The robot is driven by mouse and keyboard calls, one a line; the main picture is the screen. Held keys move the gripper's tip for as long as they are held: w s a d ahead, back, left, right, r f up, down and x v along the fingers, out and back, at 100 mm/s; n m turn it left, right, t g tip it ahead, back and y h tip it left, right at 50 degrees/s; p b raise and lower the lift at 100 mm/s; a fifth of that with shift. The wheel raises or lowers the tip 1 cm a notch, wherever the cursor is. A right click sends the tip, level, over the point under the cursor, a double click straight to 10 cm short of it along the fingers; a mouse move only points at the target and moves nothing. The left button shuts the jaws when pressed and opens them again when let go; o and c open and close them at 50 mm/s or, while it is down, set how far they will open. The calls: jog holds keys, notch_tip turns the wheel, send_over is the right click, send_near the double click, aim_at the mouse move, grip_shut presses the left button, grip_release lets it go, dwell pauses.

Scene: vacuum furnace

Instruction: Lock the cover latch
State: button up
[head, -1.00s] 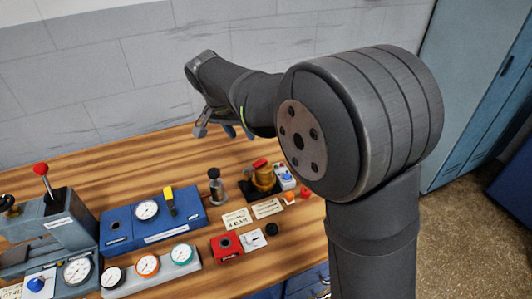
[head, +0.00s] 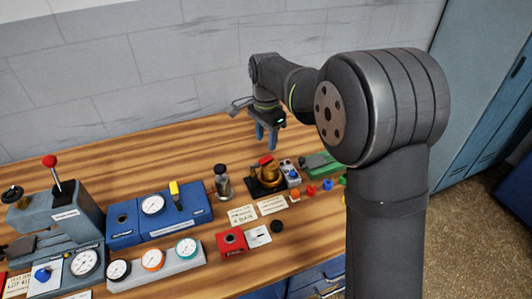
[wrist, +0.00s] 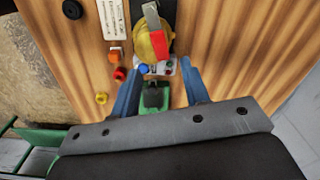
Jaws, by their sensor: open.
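A brass, rounded device (head: 267,174) with a red-marked lever stands on a black base at the back middle of the bench. In the wrist view it appears as a yellow body (wrist: 150,42) with a red and grey lever (wrist: 154,26) across it. I cannot tell for sure that this lever is the cover latch. My gripper (head: 266,142) is open and empty, pointing down above the bench behind the brass device. Its blue fingers (wrist: 160,74) stand apart in the wrist view, with the brass device beyond their tips.
A white box with a blue knob (head: 290,174) stands right beside the brass device. A green device (head: 318,163) and small coloured knobs (head: 312,190) lie to its right. A metal cylinder (head: 222,182) and blue gauge box (head: 160,214) stand left. A wall is behind.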

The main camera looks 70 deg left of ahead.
aim_at(266, 159)
notch_tip(266, 159, down, 6)
jog(key=shift+f, duration=0.2)
jog(key=shift+c, duration=0.2)
grip_shut()
